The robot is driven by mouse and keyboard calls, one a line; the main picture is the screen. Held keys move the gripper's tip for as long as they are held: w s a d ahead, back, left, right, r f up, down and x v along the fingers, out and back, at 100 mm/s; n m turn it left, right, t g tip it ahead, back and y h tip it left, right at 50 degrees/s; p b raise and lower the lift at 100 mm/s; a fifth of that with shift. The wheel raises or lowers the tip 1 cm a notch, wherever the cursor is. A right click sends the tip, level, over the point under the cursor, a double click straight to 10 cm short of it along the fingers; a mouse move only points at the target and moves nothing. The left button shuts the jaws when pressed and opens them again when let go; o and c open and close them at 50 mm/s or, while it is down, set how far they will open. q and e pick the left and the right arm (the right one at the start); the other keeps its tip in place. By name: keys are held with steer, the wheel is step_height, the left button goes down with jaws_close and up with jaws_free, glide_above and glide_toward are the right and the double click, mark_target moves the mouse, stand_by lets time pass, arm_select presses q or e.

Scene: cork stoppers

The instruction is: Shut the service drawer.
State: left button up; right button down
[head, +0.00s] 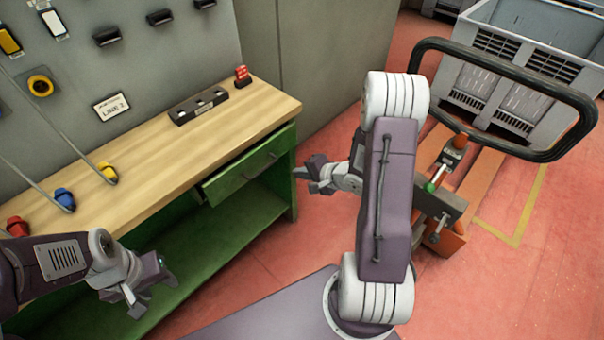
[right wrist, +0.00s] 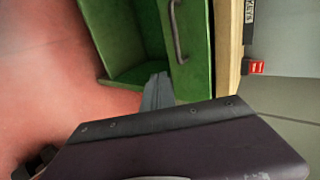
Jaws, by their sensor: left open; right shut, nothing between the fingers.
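The service drawer (head: 248,166) has a green front with a dark bar handle (head: 262,165). It sits under the wooden worktop at the bench's right end, and its front stands out a little from the bench, so it looks partly open. In the right wrist view the green drawer front (right wrist: 190,75) and its handle (right wrist: 178,35) show close up. My right gripper (head: 309,181) is shut and empty, just right of the drawer; its fingertips (right wrist: 157,90) appear near the front's edge, contact unclear. My left gripper (head: 157,297) is open and empty, in front of the bench's left part.
The worktop (head: 150,165) holds a black block (head: 198,106) and a small red item (head: 242,76). An orange pallet truck (head: 460,175) with a black loop handle stands right of my right arm, before a grey crate (head: 520,80). Red floor (head: 265,265) is clear before the drawer.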

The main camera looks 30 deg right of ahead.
mark_target(267, 157)
steer(key=w+a+f+b, duration=0.1)
steer(key=w+a+f, duration=0.1)
steer(key=w, duration=0.6)
steer(key=shift+a+f, duration=0.3)
steer(key=shift+a, duration=0.2)
steer(key=w, duration=0.1)
steer(key=w+a+p, duration=0.1)
steer(key=w+p, duration=0.1)
steer(key=shift+w+a+r, duration=0.15)
steer(key=shift+r, duration=0.1)
steer(key=shift+w+a+f, duration=0.1)
steer(key=shift+w+f, duration=0.05)
steer(key=shift+w, duration=0.2)
steer(key=shift+s, duration=0.1)
